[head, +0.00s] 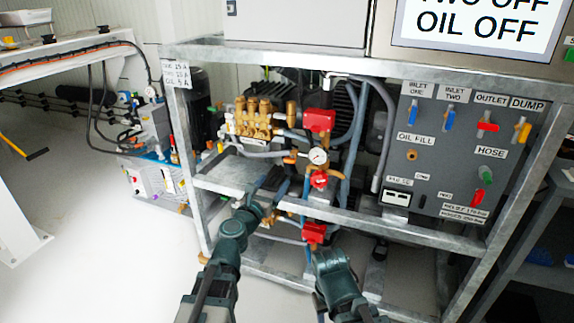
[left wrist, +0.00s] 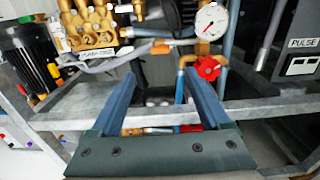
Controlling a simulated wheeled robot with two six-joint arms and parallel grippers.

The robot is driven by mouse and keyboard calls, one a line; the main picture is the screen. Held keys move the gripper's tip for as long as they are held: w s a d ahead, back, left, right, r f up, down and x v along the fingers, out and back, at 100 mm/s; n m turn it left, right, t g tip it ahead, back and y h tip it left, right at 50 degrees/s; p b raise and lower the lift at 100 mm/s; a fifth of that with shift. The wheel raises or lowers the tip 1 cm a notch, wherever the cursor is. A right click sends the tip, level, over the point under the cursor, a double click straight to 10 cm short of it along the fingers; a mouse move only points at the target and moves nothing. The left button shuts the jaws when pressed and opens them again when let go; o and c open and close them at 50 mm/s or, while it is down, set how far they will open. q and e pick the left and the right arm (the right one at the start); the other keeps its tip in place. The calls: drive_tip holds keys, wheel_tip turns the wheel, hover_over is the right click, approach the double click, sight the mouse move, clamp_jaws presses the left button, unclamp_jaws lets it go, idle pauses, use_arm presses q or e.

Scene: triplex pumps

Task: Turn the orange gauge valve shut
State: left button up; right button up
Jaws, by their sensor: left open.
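The small orange valve handle (head: 289,160) is beside the round white pressure gauge (head: 318,156), just left of it. In the left wrist view the orange handle (left wrist: 161,49) shows beyond the fingertips, left of and below the gauge (left wrist: 212,20). My left gripper (head: 270,178) is in front of the frame's middle rail, below and left of the handle. Its two blue fingers (left wrist: 158,70) are spread apart, with nothing held between them. My right gripper (head: 328,258) is low, near a lower red valve; its fingers are not clear.
A red handle (head: 319,179) sits below the gauge, and a red valve (head: 318,120) above it. The metal rail (head: 340,213) crosses in front of the pumps. Brass pump heads (head: 252,118) and grey hoses stand at the left. A grey panel (head: 450,150) with coloured handles is at the right.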

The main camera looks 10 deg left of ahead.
sight(289, 162)
use_arm(q)
drive_tip(key=x, duration=1.1)
drive_tip(key=shift+w+d, duration=0.15)
drive_tip(key=shift+w, duration=0.25)
clamp_jaws()
